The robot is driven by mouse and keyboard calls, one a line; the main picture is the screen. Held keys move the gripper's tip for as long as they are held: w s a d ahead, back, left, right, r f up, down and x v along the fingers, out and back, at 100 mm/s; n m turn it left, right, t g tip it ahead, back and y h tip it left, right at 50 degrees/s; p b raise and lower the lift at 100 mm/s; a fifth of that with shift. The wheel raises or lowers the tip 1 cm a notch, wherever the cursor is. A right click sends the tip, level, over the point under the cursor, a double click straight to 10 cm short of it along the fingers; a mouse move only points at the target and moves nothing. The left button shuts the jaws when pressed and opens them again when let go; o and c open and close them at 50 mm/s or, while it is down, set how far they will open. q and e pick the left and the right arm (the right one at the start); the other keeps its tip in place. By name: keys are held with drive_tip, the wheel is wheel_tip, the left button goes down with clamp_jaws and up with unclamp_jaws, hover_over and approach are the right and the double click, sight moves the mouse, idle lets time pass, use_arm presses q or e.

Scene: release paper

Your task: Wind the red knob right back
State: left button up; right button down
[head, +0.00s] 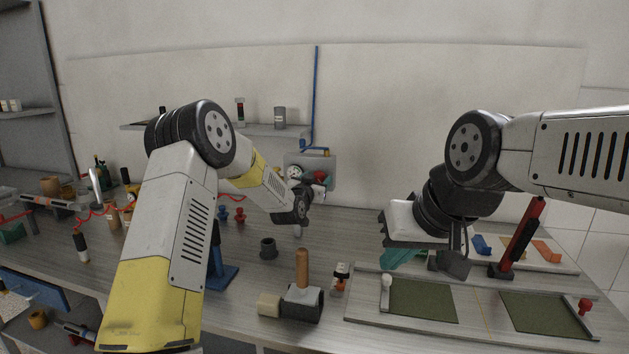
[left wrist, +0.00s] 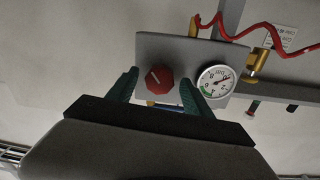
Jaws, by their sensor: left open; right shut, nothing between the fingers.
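The red knob (left wrist: 160,79) is faceted with a pale pointer line slanting to the upper left. It sits on a grey panel (left wrist: 180,48) on the wall, beside a round white gauge (left wrist: 216,80). In the head view the knob (head: 320,176) shows small beside the gauge (head: 295,172). My left gripper (left wrist: 158,83) is open, its green fingers to either side of the knob with gaps; I cannot tell whether the tips reach around it. In the head view the left gripper's tips are hard to make out. My right gripper (head: 456,262) is shut and empty, low over the bench.
The bench holds a wooden-handled block (head: 302,272), a dark cup (head: 268,248), a blue stand (head: 222,272) and a board with green pads (head: 424,301). A wall shelf (head: 262,130) and a blue pipe (head: 315,95) are near the panel. A red hose (left wrist: 270,27) runs above the gauge.

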use_arm(q)
clamp_jaws()
